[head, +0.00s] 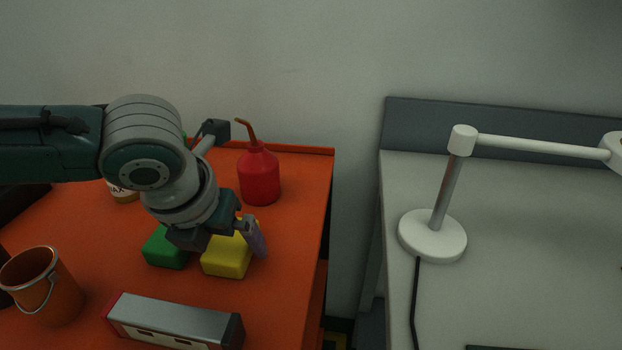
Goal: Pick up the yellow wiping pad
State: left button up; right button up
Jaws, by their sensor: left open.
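The yellow wiping pad (228,259) lies on the orange cart top, right of a green pad (165,250). My left gripper (228,243) comes in from the left and hangs right over the yellow pad, hiding its upper part. The gripper is open, with one finger at the pad's right side and the other body part toward its left. I cannot tell whether the fingers touch the pad. My right gripper is not in view.
A red oil can (259,178) stands behind the gripper. An orange bucket (43,287) is at the left, and a grey and red box-shaped object (176,318) lies in front. A white lamp (432,236) stands on the grey table (520,225), across a gap from the orange cart top (285,270).

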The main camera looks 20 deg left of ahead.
aim_at(228, 243)
pick_arm(q)
jog(key=shift+w+f, duration=0.15)
jog(key=shift+f, duration=0.15)
jog(key=shift+c, duration=0.2)
jog(key=c, duration=1.3)
notch_tip(228, 243, up, 20)
jog(key=p, duration=0.3)
